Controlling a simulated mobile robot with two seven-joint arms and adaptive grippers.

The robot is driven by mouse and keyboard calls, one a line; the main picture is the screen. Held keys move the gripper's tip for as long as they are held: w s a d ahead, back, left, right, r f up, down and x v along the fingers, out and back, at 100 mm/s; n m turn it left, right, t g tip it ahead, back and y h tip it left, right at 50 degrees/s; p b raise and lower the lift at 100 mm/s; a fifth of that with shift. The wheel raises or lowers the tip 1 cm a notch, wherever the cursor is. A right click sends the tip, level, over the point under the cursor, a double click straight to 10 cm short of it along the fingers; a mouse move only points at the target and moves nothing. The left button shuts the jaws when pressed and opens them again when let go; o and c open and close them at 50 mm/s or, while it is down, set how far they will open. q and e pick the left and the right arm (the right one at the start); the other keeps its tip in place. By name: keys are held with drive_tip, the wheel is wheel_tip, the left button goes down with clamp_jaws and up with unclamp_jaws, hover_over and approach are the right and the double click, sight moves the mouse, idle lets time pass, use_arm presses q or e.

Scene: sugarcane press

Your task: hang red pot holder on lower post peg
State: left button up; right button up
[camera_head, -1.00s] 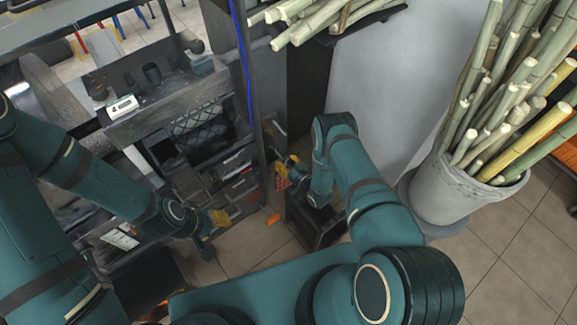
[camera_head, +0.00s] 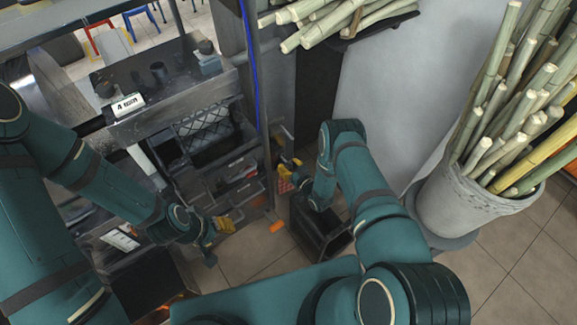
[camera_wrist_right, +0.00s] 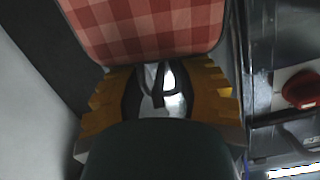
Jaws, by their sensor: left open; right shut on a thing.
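The red checkered pot holder (camera_head: 284,185) hangs at my right gripper (camera_head: 290,168), beside the dark post (camera_head: 263,110). In the right wrist view the pot holder (camera_wrist_right: 145,28) fills the top, just beyond the yellow fingers of the gripper (camera_wrist_right: 162,85). The gripper is shut on it, with a dark loop between the fingers. Small grey parts stick out near the post above the gripper; I cannot tell which is the lower peg. My left gripper (camera_head: 222,228) is open and empty, low in front of the drawers.
A black bin (camera_head: 318,232) stands on the floor below my right arm. Grey drawers (camera_head: 236,180) are left of the post. Cane lies on a rack (camera_head: 350,35) above. A white bucket of cane (camera_head: 470,205) stands at right. An orange piece (camera_head: 277,226) lies on the floor.

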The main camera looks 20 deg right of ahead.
drive_tip(key=o, duration=1.2)
drive_tip(key=v, duration=1.2)
